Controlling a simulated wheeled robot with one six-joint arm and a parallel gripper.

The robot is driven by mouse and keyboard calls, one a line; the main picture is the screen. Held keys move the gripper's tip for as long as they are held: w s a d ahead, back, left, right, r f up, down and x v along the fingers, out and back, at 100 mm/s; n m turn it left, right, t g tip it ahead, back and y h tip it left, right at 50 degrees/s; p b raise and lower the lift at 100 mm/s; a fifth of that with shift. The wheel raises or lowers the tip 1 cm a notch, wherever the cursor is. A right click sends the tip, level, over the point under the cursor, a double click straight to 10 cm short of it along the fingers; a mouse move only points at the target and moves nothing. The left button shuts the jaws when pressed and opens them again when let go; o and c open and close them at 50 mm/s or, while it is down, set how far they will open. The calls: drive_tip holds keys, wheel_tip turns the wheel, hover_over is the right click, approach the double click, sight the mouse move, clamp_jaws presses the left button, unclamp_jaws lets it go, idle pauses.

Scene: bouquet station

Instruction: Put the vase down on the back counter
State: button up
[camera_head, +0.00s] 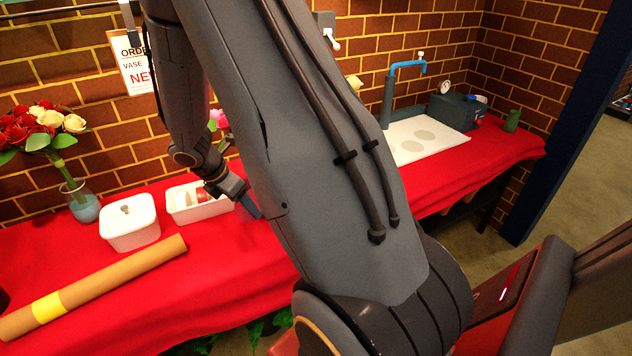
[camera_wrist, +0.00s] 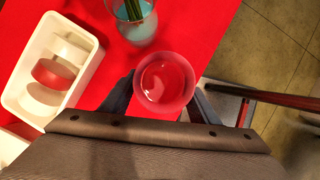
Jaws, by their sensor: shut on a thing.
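My gripper (camera_wrist: 163,98) is shut on a clear glass vase (camera_wrist: 165,80), with one finger on each side of it. The wrist view looks down into the vase's round mouth, which appears to hold no stems. Red cloth shows around and through it, near the counter's edge; I cannot tell whether its base touches. In the head view, my gripper (camera_head: 250,205) is low over the counter beside the white bin, and my arm hides the held vase. The back counter (camera_head: 215,262) has a red cloth and runs along the brick wall.
Another vase with stems (camera_wrist: 138,28) is close to the held one.

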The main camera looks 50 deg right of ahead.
drive_tip(key=shift+f, duration=0.2)
drive_tip(key=shift+f+p, duration=0.55)
drive_tip(key=shift+f, duration=4.2)
drive_tip(key=shift+f, duration=0.15)
drive_tip(key=o, duration=1.5)
